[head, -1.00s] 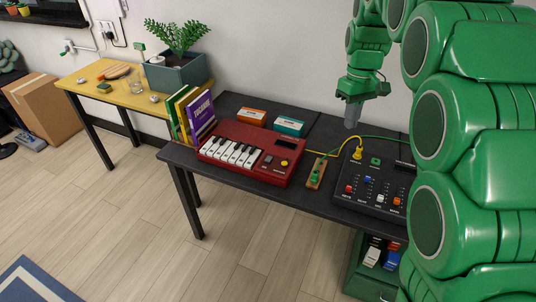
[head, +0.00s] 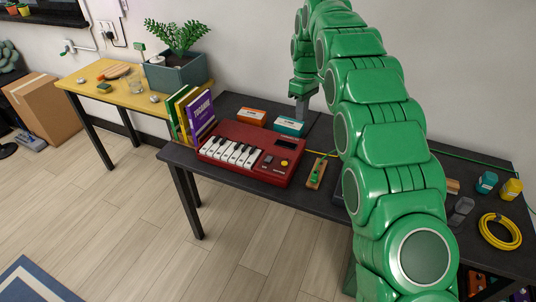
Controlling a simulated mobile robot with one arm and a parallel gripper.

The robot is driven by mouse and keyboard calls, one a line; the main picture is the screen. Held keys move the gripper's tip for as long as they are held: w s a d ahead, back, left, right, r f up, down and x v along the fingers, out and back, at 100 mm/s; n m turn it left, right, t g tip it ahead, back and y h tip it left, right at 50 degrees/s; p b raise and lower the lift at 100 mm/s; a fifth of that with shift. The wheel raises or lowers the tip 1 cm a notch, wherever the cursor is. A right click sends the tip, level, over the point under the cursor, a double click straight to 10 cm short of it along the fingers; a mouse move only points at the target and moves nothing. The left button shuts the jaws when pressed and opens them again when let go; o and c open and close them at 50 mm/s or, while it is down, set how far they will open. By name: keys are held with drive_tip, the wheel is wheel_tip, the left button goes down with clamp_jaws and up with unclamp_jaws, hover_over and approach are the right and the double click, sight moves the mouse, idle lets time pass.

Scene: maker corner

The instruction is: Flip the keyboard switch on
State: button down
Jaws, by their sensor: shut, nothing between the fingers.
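The red keyboard (head: 228,160) with white and black keys lies on the dark table. Its small dark switch (head: 268,159) sits on the right part of its top, beside a yellow knob (head: 284,162); the switch's position is too small to tell. My gripper (head: 300,112) is shut and empty, pointing down above the table behind the keyboard's right end, close to the teal box (head: 289,126). It is apart from the keyboard.
An orange box (head: 252,117) stands behind the keyboard, and books (head: 199,114) stand at its left. A small wooden board with a green part (head: 315,174) lies to its right. My arm hides the black mixer. A yellow cable coil (head: 499,231) lies at the right.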

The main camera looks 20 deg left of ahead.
sight(267, 160)
drive_tip(key=a+f+n, duration=0.3)
drive_tip(key=a+f, duration=0.4)
drive_tip(key=a, duration=0.4)
drive_tip(key=shift+w+f, duration=0.25)
drive_tip(key=shift+w, duration=0.15)
drive_tip(key=f, duration=0.4)
drive_tip(key=s+f, duration=0.1)
drive_tip(key=f, duration=0.9)
drive_tip(key=shift+s, duration=0.35)
drive_tip(key=shift+f, duration=0.15)
